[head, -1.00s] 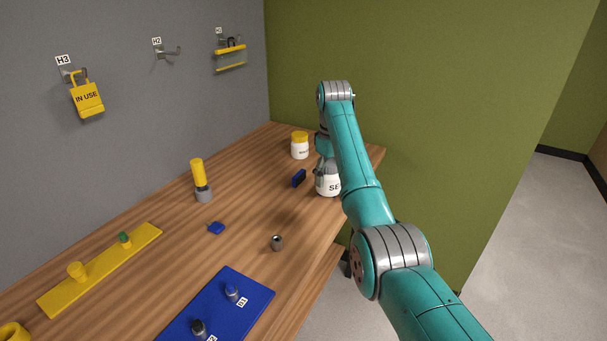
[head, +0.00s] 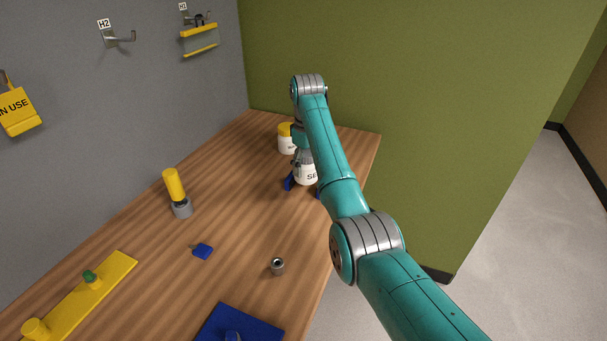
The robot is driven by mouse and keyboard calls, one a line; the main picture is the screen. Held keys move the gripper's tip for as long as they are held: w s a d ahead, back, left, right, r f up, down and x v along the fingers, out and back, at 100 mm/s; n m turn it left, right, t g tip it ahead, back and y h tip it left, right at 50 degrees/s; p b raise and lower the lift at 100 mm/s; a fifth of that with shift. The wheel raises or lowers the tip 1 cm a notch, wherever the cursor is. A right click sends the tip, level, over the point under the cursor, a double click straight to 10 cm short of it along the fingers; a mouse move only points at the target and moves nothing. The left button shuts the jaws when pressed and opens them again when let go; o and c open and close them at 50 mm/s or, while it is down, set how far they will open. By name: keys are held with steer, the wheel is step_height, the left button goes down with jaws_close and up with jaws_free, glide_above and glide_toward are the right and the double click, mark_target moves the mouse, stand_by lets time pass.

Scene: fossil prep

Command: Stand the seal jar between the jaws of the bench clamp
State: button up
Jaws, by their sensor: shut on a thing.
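The seal jar (head: 307,176) is white with "SE" readable on its label; my arm covers its right part. My gripper (head: 303,158) is shut on the top of the jar from above, partly hidden by my arm. The bench clamp shows as a blue jaw (head: 288,183) at the jar's left and a small blue piece (head: 317,195) at its lower right. The jar appears upright between these blue parts. I cannot tell whether its base touches down.
A yellow-lidded white jar (head: 286,139) stands just behind. A yellow-handled tool (head: 176,192), a small blue block (head: 203,251) and a grey cylinder (head: 277,266) stand on the wooden bench (head: 235,215). A yellow strip (head: 110,280) and blue mat (head: 225,325) lie nearer.

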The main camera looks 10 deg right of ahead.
mark_target(307, 175)
steer(key=shift+f, duration=1.9)
steer(key=o, duration=1.3)
steer(key=shift+f, duration=0.1)
steer(key=shift+c, duration=0.2)
step_height(307, 175, up, 12)
steer(key=shift+r, duration=0.1)
